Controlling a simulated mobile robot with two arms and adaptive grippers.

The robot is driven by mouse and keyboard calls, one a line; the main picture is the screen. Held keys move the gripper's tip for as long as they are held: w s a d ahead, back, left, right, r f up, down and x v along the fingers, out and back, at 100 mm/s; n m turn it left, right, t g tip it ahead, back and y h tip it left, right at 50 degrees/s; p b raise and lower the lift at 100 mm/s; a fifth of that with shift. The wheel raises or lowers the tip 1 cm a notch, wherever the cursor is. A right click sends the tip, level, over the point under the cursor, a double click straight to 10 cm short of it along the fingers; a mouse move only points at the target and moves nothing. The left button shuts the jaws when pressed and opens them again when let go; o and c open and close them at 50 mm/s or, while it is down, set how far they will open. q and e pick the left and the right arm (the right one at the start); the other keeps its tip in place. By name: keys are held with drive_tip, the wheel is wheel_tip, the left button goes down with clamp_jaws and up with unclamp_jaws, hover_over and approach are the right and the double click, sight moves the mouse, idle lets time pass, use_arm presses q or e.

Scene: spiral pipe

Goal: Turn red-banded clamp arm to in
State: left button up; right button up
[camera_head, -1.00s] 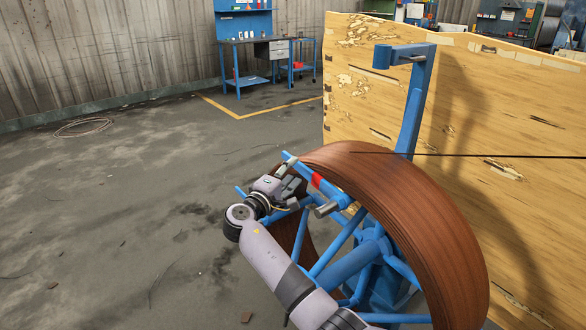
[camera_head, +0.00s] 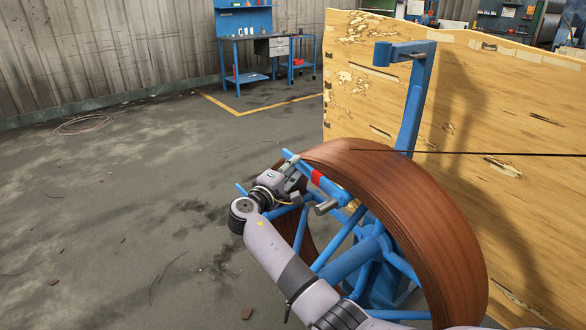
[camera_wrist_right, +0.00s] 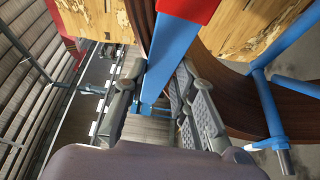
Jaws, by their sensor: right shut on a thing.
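The red-banded clamp arm (camera_head: 331,186) is a blue bar with a red band, slanting across the near face of the brown coil on the blue reel. Its free end points up and left. My right gripper (camera_head: 294,176) is shut on the bar, on the free-end side of the red band. In the right wrist view the blue bar (camera_wrist_right: 174,55) runs between the two fingers (camera_wrist_right: 158,100), with the red band at the top edge. The finger contact is partly hidden in the head view. My left gripper is not in view.
The brown coil (camera_head: 420,200) and blue reel spokes (camera_head: 338,243) sit close around my right gripper. A wooden panel (camera_head: 500,130) and blue post (camera_head: 415,100) stand behind. A dark line runs right from the coil. The floor at left is mostly clear.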

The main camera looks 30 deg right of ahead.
clamp_jaws()
drive_tip(key=shift+f, duration=0.15)
wheel_tip(320, 180, down, 10)
drive_tip(key=s+n+g+y+p, duration=0.2)
drive_tip(key=n+p, duration=0.3)
drive_tip(key=n, duration=0.1)
drive_tip(key=shift+s+n, duration=0.2)
drive_tip(key=shift+n, duration=0.1)
drive_tip(key=shift+d+f, duration=0.1)
drive_tip(key=shift+f, duration=0.05)
drive_tip(key=o, duration=0.9)
unclamp_jaws()
drive_tip(key=shift+c, duration=0.2)
